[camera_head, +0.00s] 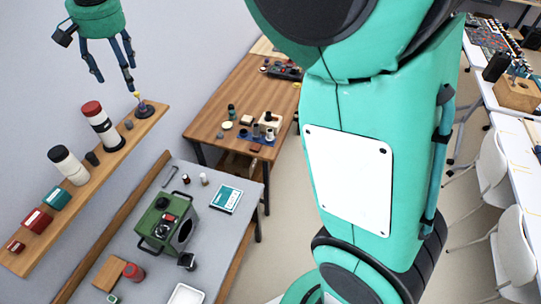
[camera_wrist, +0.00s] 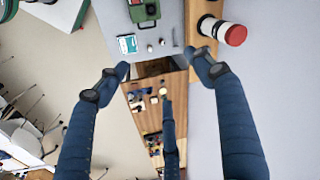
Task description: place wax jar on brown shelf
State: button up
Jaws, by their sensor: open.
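The brown shelf (camera_head: 101,155) is a long wooden board on the wall at the left of the head view; part of it shows in the wrist view (camera_wrist: 199,40). My gripper (camera_head: 115,84) is above the shelf's far end, fingers spread and pointing down. In the wrist view the fingers (camera_wrist: 160,76) are wide apart with nothing held between them. A small dark-based piece with a yellow top (camera_head: 143,105) stands on the shelf below the fingertips, apparently apart from them.
The shelf also holds a red-lidded white cylinder (camera_head: 102,126), a black-lidded one (camera_head: 69,166) and small boxes (camera_head: 37,221). The grey table (camera_head: 229,231) below bears a green machine (camera_head: 166,223) and a teal box (camera_head: 226,199). A wooden table (camera_head: 207,111) stands behind.

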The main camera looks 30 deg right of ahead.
jog(key=s+d+r+n+t, duration=0.1)
jog(key=s+d+r+t, duration=0.1)
jog(key=s+d, duration=1.55)
jog(key=s+d+f, duration=0.3)
jog(key=s, duration=0.3)
jog(key=s+d+f+t, duration=0.1)
jog(key=s+d+f, duration=0.2)
jog(key=s, duration=0.3)
jog(key=s+d+f+n, duration=0.1)
jog(key=s+d+f, duration=0.3)
jog(key=s, duration=0.2)
jog(key=shift+s+f+t+h, duration=0.3)
jog(key=shift+f+h, duration=0.05)
jog(key=shift+h, duration=0.05)
jog(key=shift+d+f, duration=0.1)
notch_tip(320, 180, down, 16)
jog(key=b, duration=1.6)
